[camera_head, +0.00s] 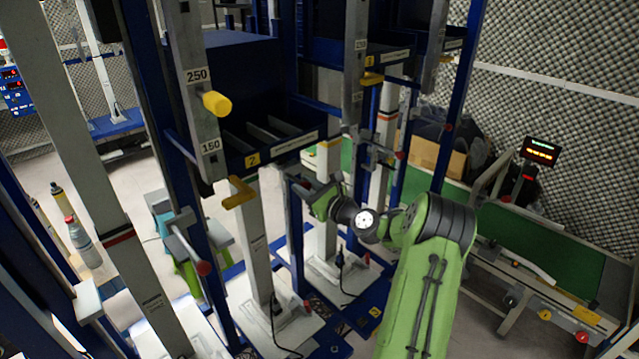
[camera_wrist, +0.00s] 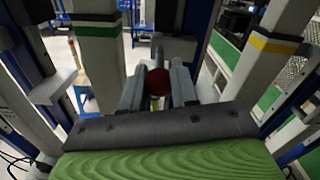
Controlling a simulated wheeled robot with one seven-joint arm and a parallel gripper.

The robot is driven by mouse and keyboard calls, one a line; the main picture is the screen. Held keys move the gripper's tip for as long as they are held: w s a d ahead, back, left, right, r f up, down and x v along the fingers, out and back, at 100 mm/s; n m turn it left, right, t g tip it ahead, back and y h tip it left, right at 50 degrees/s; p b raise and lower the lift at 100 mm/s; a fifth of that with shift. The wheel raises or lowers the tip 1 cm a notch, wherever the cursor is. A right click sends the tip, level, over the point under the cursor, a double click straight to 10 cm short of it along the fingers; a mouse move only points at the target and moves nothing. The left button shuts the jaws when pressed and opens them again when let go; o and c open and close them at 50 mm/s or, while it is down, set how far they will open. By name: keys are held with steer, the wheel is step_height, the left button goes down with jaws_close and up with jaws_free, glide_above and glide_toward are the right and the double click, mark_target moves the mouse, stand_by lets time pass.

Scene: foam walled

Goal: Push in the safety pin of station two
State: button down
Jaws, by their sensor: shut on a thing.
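My gripper (camera_head: 302,187) is at a blue post in the middle of the head view. In the wrist view its two grey fingers (camera_wrist: 158,88) are closed around a dark red ball knob (camera_wrist: 158,81). A grey rod-like part shows behind the knob. In the head view the held knob is hidden by the fingers. A yellow label reading 2 (camera_head: 252,160) is on a dark blue bin front left of my gripper. How far the pin is pushed in cannot be told.
A free red knob (camera_head: 203,268) stands on a post at left. A yellow knob (camera_head: 217,104) and yellow handle (camera_head: 238,193) stick out of nearby columns. In the wrist view, columns with a green band (camera_wrist: 97,33) and a yellow band (camera_wrist: 272,44) flank my gripper closely.

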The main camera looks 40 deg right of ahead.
steer(key=shift+w+r+p, duration=0.1)
steer(key=shift+w+p, duration=0.25)
steer(key=shift+w, duration=0.45)
steer(key=c, duration=1.3)
jaws_free()
steer(key=o, duration=0.4)
steer(key=shift+w, duration=0.15)
steer(key=shift+o, duration=0.2)
steer(key=s, duration=1.6)
steer(key=shift+d, duration=0.2)
